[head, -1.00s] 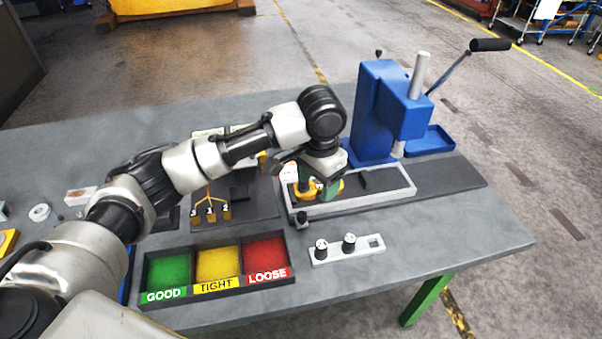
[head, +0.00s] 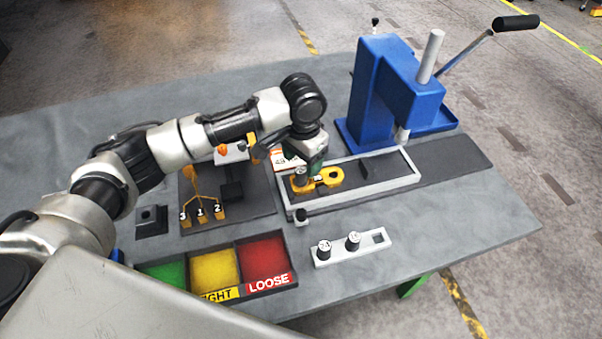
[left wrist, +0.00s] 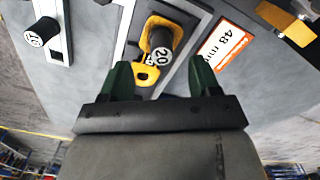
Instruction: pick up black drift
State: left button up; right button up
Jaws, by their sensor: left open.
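A dark drift (left wrist: 163,40) with a white top marked 20 stands at a yellow casting (left wrist: 147,75) in the left wrist view. In the head view this drift (head: 300,176) is at the left end of the casting (head: 331,177), which lies in a pale-rimmed tray. My left gripper (left wrist: 162,66) is open, its green fingers apart on either side of the drift's line and not closed on it. In the head view the gripper (head: 315,163) hangs just behind and beside the drift. Two more black drifts (head: 324,250) (head: 353,241) stand in a white rack. My right gripper is out of view.
The blue press (head: 375,90) with its long lever stands behind the tray. An orange-edged 48 mm card (left wrist: 228,45) lies close by the gripper. The rack (head: 377,239) has an open square slot. Coloured bins (head: 270,291) sit at the front; clear bench lies at right.

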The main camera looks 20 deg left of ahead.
aim_at(301, 170)
pick_arm(q)
notch_tip(301, 170, down, 5)
jog(key=shift+a+r+p, duration=0.15)
jog(key=shift+r+p, duration=0.05)
jog(key=shift+p, duration=0.65)
jog(key=shift+f, duration=0.3)
jog(key=shift+c, duration=0.3)
jog(key=c, duration=1)
jog(key=shift+r, duration=0.1)
